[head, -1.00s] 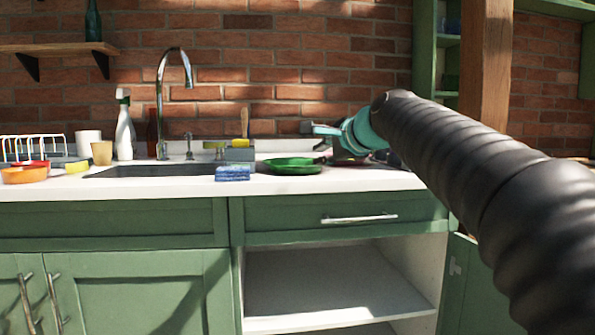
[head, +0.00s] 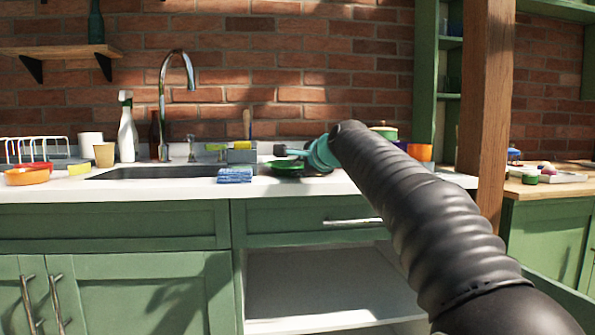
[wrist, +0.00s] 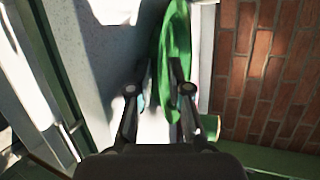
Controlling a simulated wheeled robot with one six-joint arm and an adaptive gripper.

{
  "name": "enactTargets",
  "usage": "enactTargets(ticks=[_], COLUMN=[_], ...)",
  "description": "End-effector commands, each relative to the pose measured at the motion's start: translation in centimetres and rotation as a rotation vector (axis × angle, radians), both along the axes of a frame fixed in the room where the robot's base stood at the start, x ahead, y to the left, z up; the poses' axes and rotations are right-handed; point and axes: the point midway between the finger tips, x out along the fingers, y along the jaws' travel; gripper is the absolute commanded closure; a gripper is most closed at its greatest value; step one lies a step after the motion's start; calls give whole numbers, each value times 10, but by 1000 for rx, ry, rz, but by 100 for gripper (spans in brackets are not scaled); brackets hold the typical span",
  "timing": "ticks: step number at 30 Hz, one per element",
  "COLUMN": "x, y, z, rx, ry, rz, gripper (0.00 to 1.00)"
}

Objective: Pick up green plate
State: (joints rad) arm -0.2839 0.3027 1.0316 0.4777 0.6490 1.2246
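The green plate (head: 286,166) lies on the white counter to the right of the sink, partly hidden by my gripper and shaded by it. My gripper (head: 282,151) is at the plate, just above or beside its rim; I cannot tell whether it touches. In the wrist view the plate (wrist: 176,38) shows as a long green shape beyond the fingers. My gripper (wrist: 157,66) has its two fingers apart, with the right finger overlapping the plate's near end and pale counter between them. Nothing is seen held.
A blue sponge cloth (head: 235,175) lies at the counter's front edge, left of the plate. The sink (head: 140,173) and tall faucet (head: 162,105) are further left. The brick wall (head: 300,80) stands behind. An orange cup (head: 420,152) is to the right.

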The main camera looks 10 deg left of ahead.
Motion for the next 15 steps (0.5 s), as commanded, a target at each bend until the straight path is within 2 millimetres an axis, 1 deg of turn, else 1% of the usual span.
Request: enactTargets(ticks=[7, 8, 9, 10, 15], x=[1, 1, 1, 1, 1], y=[1, 1, 1, 1, 1], z=[-1, -1, -1, -1, 0], rx=[0, 0, 0, 0, 1], ry=[0, 0, 0, 0, -1], rz=[0, 0, 0, 0, 0], gripper=[82, 87, 97, 100, 100])
